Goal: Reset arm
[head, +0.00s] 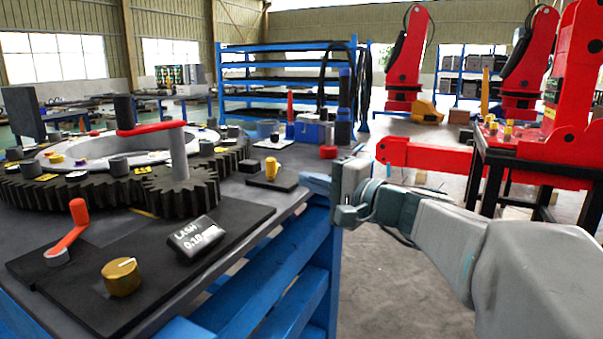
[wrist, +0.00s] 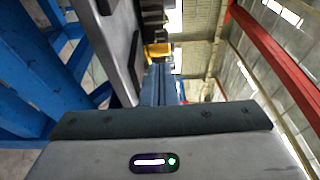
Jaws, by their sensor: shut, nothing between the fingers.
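My arm reaches in from the right in the head view. My gripper (head: 318,184) is at the right edge of the blue workbench (head: 262,275), just beside its grey top and pointing left. Its fingers look shut and hold nothing. The wrist view is turned sideways and shows the bench edge, its blue frame (wrist: 67,52) and the grey wrist housing. The gripper appears close to the bench edge; I cannot tell whether it touches.
Large dark gears (head: 178,190), a crank with a red handle (head: 152,127), an orange lever (head: 68,232), a brass knob (head: 121,277) and a display reading LASH (head: 195,236) are on the bench. A red crane arm (head: 430,156) stands right. Floor between (head: 385,285) is clear.

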